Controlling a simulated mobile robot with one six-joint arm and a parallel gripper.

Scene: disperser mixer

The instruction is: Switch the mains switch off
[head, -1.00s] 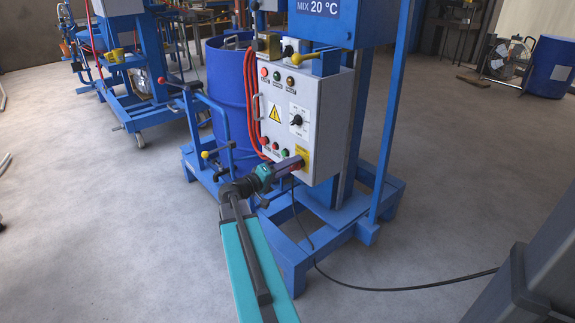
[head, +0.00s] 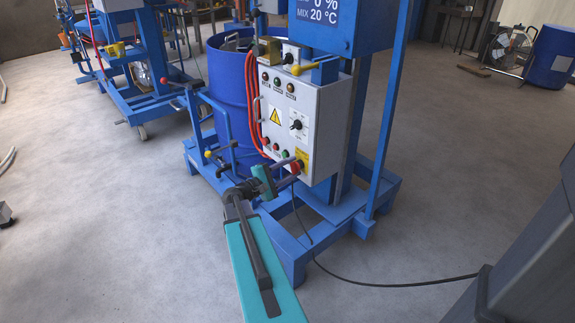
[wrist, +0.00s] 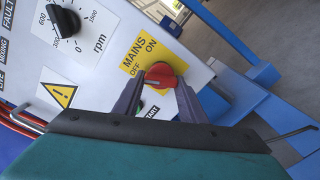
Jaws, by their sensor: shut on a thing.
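The mains switch is a red rotary knob (wrist: 160,75) on a yellow plate (wrist: 137,42) marked MAINS, OFF and ON. It also shows in the head view as a red spot (head: 297,166) at the lower right corner of the grey control box (head: 328,118). My gripper (wrist: 158,84) is at the switch, with one dark finger on each side of the knob, shut on it. In the head view my gripper (head: 283,165) reaches the box from the front left. The fingers and palm hide the lower part of the plate. I cannot clearly tell which mark the knob points to.
A speed dial (wrist: 64,20) marked rpm and a green button (wrist: 140,106) sit near the switch. Red hoses (head: 252,105) hang at the box's left side beside a blue drum (head: 225,90). A black cable (head: 390,285) crosses the floor at right.

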